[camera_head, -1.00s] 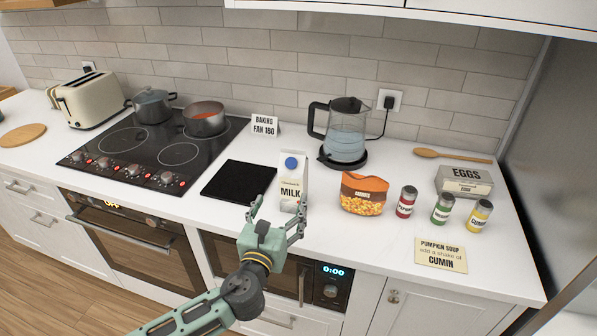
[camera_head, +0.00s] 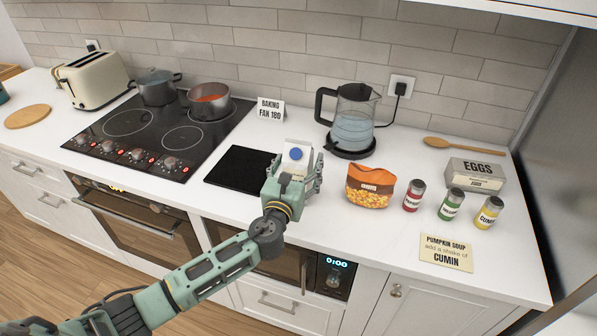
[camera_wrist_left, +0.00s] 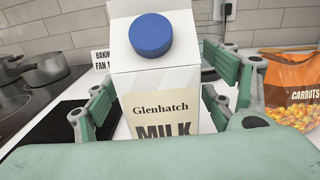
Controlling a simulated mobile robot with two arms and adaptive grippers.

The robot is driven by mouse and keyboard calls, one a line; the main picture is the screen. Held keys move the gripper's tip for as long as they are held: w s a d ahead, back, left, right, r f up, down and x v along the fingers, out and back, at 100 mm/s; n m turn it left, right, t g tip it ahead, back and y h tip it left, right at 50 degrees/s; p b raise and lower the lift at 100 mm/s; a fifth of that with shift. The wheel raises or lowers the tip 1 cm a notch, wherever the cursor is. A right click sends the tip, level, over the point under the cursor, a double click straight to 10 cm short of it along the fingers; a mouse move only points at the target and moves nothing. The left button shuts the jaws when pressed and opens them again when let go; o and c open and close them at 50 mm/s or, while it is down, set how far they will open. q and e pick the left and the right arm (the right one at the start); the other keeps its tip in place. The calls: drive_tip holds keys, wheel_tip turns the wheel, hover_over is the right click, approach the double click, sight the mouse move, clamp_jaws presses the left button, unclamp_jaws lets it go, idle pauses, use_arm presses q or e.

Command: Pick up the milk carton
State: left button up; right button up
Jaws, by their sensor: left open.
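The milk carton (camera_head: 296,157) is white with a blue cap and stands upright on the counter, right of the black mat. In the left wrist view the carton (camera_wrist_left: 155,85) fills the middle, its label reading "Glenhatch MILK". My left gripper (camera_head: 293,172) is open, with one finger on each side of the carton. In the left wrist view the fingers of the gripper (camera_wrist_left: 158,108) flank the carton, with a small gap visible at the right finger. The lower carton is hidden behind the gripper. My right gripper is not in view.
An orange carrots bag (camera_head: 370,186) stands close to the right of my gripper. Spice jars (camera_head: 450,205), an egg box (camera_head: 475,174) and a kettle (camera_head: 352,125) are farther right and behind. The black mat (camera_head: 240,168) lies left, beside the hob (camera_head: 155,135).

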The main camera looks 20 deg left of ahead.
use_arm(q)
drive_tip(key=shift+w, duration=0.1)
drive_tip(key=c, duration=0.7)
clamp_jaws()
drive_tip(key=shift+r, duration=0.2)
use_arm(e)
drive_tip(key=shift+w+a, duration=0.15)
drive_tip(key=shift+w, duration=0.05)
